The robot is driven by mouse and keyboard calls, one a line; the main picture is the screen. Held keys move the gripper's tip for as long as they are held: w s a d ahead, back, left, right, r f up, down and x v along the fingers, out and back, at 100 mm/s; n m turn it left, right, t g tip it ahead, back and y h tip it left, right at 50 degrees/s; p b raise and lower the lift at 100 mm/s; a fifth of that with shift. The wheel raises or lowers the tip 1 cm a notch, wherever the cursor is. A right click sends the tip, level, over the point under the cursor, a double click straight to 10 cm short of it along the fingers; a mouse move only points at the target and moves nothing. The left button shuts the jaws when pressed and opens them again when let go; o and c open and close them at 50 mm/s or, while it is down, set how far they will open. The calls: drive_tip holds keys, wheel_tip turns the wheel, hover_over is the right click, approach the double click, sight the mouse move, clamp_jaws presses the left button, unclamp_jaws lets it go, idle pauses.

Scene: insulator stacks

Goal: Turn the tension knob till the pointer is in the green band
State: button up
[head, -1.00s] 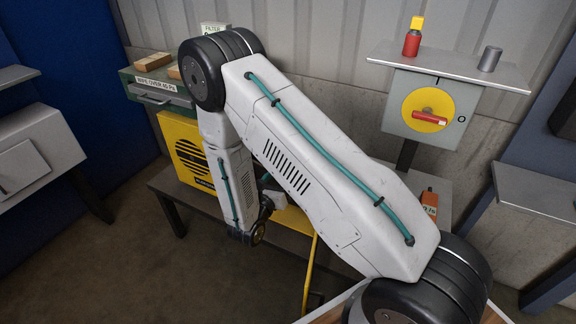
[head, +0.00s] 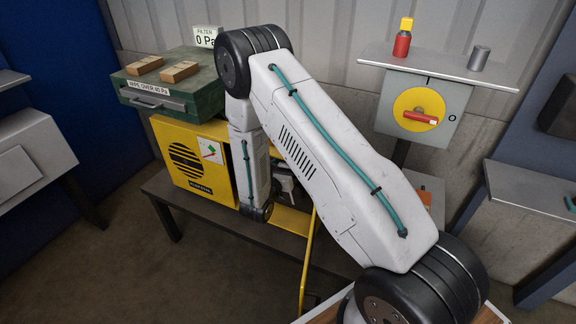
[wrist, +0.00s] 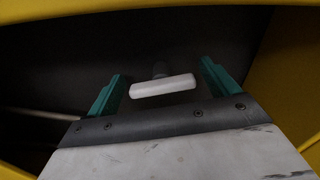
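In the wrist view, a pale bar-shaped knob (wrist: 163,86) on a dark stem stands in a dark recess with yellow edges. My gripper (wrist: 162,70) is open, with one teal finger to each side of the knob and a visible gap at both sides. In the head view, the yellow machine (head: 180,190) stands on a low bench. A white gauge plate (head: 211,151) with green and red marks is on its front; the pointer is too small to read. My forearm covers the machine's right part, and my fingers and the knob are hidden there.
At right is a panel with a yellow disc and red handle (head: 420,117), under a shelf (head: 440,70) with a red bottle and grey cylinder. Yellow edges surround my gripper.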

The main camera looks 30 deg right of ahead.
drive_tip(key=c, duration=0.9)
drive_tip(key=shift+d, duration=0.1)
drive_tip(key=shift+o, duration=0.2)
drive_tip(key=shift+n, duration=0.4)
drive_tip(key=n, duration=0.2)
drive_tip(key=shift+a+n, duration=0.2)
drive_tip(key=shift+n, duration=0.1)
drive_tip(key=shift+w+a+n, duration=0.1)
drive_tip(key=shift+w+n, duration=0.05)
drive_tip(key=shift+n, duration=1.95)
